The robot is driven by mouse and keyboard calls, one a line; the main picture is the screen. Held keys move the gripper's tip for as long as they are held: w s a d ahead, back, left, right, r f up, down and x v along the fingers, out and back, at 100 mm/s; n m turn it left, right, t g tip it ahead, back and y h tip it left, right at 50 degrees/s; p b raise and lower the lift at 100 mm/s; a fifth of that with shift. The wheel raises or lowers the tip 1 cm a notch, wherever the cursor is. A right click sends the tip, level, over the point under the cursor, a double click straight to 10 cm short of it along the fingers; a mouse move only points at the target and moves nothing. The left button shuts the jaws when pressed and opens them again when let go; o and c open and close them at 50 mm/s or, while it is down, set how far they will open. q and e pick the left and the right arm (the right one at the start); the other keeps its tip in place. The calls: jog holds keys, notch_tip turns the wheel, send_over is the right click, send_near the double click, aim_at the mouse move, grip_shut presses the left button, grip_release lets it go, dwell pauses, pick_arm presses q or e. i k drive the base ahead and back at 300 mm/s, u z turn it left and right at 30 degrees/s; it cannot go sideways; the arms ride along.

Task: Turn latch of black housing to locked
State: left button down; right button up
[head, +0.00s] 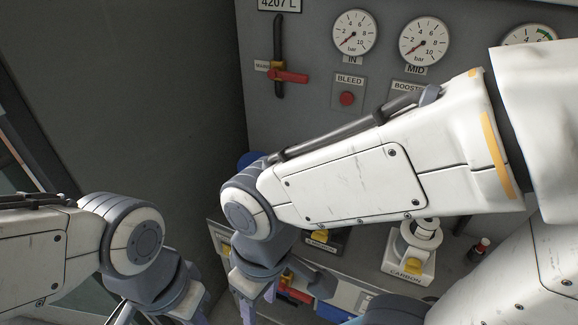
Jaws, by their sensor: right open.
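A black housing (338,241) with a yellow part and a small unreadable label shows just below my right forearm. The arm covers its upper part, and I cannot tell how its latch stands. My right gripper (276,296) points down to the left of and below the black housing, apart from it in the picture. It is open, with nothing seen held between its fingers. My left gripper (160,310) is at the bottom left edge, far from the housing. Its fingertips are partly cut off, so its opening is unclear.
A white housing marked CARBON (408,262) stands to the right. Red-handled items (297,294) lie below, close to my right gripper. My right forearm blocks the middle.

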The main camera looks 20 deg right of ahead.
aim_at(320, 235)
jog(key=u, duration=1.05)
jog(key=k, duration=0.8)
jog(key=z, duration=0.3)
